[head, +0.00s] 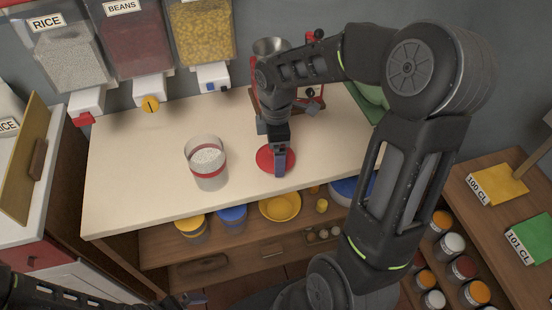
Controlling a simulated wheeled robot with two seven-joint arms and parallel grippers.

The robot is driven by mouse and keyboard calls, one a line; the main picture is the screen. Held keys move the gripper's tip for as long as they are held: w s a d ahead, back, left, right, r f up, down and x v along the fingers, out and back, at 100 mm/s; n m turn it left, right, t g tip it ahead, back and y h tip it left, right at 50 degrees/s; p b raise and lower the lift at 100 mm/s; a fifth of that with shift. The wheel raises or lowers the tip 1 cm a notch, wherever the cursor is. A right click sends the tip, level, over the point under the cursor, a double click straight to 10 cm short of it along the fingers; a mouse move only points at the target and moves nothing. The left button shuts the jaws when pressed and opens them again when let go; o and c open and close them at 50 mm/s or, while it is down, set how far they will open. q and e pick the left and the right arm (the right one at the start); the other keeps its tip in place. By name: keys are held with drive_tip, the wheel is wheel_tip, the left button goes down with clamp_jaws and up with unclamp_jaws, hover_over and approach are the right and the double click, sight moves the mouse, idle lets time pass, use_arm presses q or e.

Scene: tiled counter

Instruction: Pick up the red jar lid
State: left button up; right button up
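The red jar lid (264,159) lies flat on the pale counter (130,185), near its front edge. My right gripper (280,170) points down directly over the lid and covers part of it. Its fingertips are at or just above the lid, and I cannot tell whether they touch it or how far apart they are. A glass jar with white contents and a red band (207,163) stands upright to the left of the lid. My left arm shows at the bottom left corner, with what seems to be its gripper (188,299) low at the bottom edge, away from the counter.
A red device with a metal funnel (270,47) stands behind my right gripper, partly hidden. Dispensers for rice (70,60), beans (130,40) and yellow grains (202,32) hang at the back left. A shelf below holds a yellow bowl (281,206) and jars. The counter's left part is clear.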

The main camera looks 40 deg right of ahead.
wheel_tip(320, 180, up, 6)
drive_tip(key=shift+f, duration=0.1)
idle(0.7)
